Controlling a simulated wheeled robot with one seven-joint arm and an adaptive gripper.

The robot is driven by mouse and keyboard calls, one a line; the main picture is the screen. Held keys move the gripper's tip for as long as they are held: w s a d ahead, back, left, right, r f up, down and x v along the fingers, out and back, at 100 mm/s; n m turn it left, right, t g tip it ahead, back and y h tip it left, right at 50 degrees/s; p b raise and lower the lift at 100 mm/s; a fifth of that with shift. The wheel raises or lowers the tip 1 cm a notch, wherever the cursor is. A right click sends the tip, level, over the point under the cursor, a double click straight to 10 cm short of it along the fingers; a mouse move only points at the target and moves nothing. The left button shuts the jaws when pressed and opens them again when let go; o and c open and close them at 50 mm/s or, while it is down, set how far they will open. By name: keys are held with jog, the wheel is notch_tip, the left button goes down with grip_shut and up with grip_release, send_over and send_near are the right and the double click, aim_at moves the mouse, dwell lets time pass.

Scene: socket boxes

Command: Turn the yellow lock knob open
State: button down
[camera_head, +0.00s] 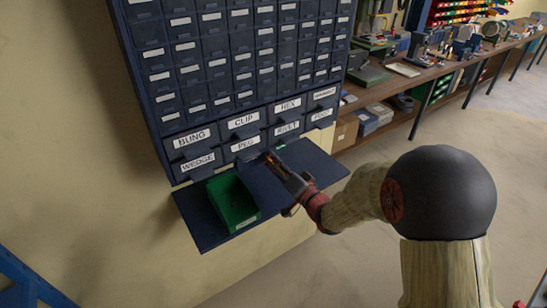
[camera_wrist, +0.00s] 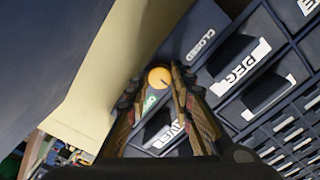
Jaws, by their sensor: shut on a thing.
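The yellow lock knob (camera_wrist: 158,76) is round, with a small dark mark on its face. It sits between the two fingertips of my gripper (camera_wrist: 155,84), which is shut on it. The fingers hide the knob's sides, and its turn angle is hard to read. A white label reading CLOSED (camera_wrist: 200,44) is on the dark panel to the right of the knob in the wrist view. In the head view my gripper (camera_head: 272,158) reaches the front of the cabinet by the PEG drawer (camera_head: 244,145), and the knob is too small to make out clearly.
The blue drawer cabinet (camera_head: 222,66) has rows of labelled drawers, such as WEDGE (camera_head: 197,160) and RIVET (camera_head: 287,127). A green bin (camera_head: 233,200) stands on the dark shelf (camera_head: 196,222) below, left of my gripper. A cluttered workbench (camera_head: 400,78) runs along the right.

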jog(key=shift+f+m+p, duration=0.1)
jog(key=shift+m+p, duration=3.25)
jog(key=shift+m, duration=2.55)
jog(key=shift+f, duration=0.1)
jog(key=c, duration=1.6)
grip_release()
jog(key=shift+c, duration=0.2)
jog(key=shift+o, duration=0.5)
jog(key=v, duration=1.2)
